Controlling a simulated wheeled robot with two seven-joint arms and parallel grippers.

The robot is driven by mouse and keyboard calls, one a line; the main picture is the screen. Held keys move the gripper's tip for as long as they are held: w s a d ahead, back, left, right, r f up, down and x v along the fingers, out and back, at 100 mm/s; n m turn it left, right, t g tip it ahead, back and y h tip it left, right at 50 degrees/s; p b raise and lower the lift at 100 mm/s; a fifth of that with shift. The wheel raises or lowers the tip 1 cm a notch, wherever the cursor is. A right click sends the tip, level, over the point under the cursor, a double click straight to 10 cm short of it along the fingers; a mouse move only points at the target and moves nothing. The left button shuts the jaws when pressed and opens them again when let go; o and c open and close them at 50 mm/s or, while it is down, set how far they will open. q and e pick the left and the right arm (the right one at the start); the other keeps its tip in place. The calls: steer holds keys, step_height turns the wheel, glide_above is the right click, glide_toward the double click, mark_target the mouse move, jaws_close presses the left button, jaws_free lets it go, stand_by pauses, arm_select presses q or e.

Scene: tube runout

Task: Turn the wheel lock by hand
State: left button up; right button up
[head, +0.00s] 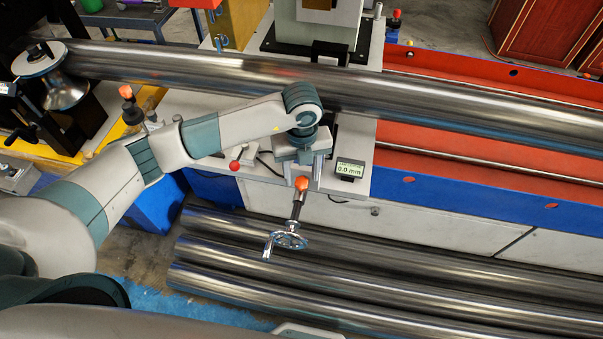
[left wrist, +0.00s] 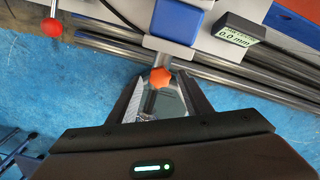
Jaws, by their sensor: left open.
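The wheel lock (head: 302,183) is an orange knob on the dark shaft above a chromed handwheel (head: 289,241), at the front of the machine in the head view. In the left wrist view the orange knob (left wrist: 161,78) shows centrally between my fingertips. My left gripper (head: 304,170) is open, pointing down over the knob. One finger lies on each side of it in the left wrist view, with gaps visible; contact cannot be told. The handwheel is mostly hidden behind my gripper body there. My right gripper is not in view.
A small readout (head: 349,169) showing 0.0 mm sits right of my gripper. A red ball-ended lever (head: 235,165) stands to its left. A long steel tube (head: 300,85) crosses behind my arm. Several tubes (head: 400,285) lie low in front of the machine.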

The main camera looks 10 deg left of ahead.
arm_select(q)
steer(key=shift+r+p, duration=1.35)
steer(key=shift+r, duration=1.15)
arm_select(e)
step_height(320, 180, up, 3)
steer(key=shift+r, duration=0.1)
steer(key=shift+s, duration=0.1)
arm_select(q)
steer(key=shift+r, duration=0.15)
step_height(320, 180, up, 17)
steer(key=b, duration=0.5)
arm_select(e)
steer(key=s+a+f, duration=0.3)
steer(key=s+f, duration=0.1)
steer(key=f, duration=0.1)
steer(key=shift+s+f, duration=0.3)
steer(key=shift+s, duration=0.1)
